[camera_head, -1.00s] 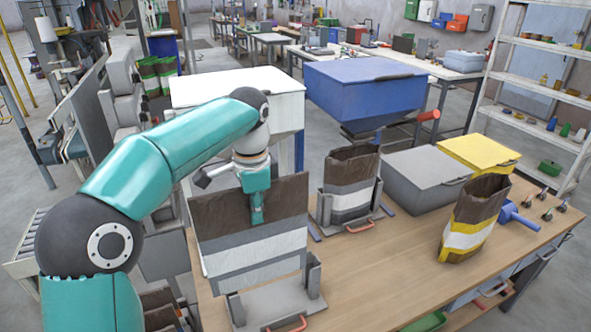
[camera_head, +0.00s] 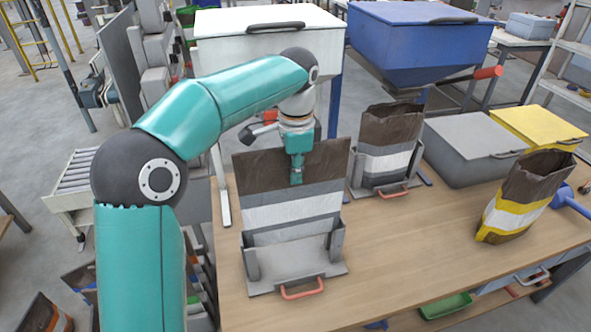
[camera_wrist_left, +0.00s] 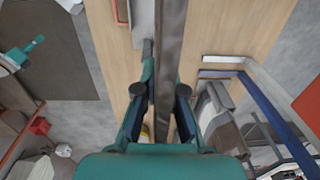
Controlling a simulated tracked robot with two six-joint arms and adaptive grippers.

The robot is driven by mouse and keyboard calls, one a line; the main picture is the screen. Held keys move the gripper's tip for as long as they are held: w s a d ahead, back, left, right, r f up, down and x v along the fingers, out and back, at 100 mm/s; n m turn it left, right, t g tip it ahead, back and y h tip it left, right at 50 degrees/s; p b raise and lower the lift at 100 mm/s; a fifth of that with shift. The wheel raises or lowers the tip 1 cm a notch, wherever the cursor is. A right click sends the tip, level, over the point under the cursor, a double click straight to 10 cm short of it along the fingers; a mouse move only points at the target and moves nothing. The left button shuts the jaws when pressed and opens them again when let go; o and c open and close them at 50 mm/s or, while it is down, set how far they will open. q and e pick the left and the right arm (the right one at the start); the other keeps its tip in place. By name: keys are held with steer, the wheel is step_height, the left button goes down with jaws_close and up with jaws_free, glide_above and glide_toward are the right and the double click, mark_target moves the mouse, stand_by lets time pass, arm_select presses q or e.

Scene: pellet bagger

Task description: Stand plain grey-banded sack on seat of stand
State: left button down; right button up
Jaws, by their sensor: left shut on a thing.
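The grey-banded sack (camera_head: 290,211), flat and upright, has a brown top with grey and white bands. My left gripper (camera_head: 296,178) is shut on the middle of its top edge. The left wrist view shows the sack's edge (camera_wrist_left: 171,60) between the fingers (camera_wrist_left: 160,95). The sack's lower part is between the side posts of the near stand (camera_head: 295,262), which has a red handle. Whether its bottom edge rests on the seat or hangs just above it, I cannot tell. My right gripper is not in view.
A second stand (camera_head: 391,193) to the right holds an open brown, white and grey sack (camera_head: 388,140). A yellow-banded sack (camera_head: 519,205) stands farther right. A grey bin (camera_head: 465,150) and a yellow bin (camera_head: 540,128) are behind. The bench (camera_head: 420,250) is clear at the front.

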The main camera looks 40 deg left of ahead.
arm_select(q)
step_height(320, 180, down, 10)
steer(key=b, duration=0.5)
steer(key=shift+r, duration=0.15)
stand_by(0.3)
steer(key=shift+f+b, duration=0.35)
steer(key=shift+b, duration=0.1)
steer(key=c, duration=1.2)
jaws_free()
steer(key=r, duration=1.2)
steer(key=shift+s+d, duration=0.15)
steer(key=shift+d, duration=0.05)
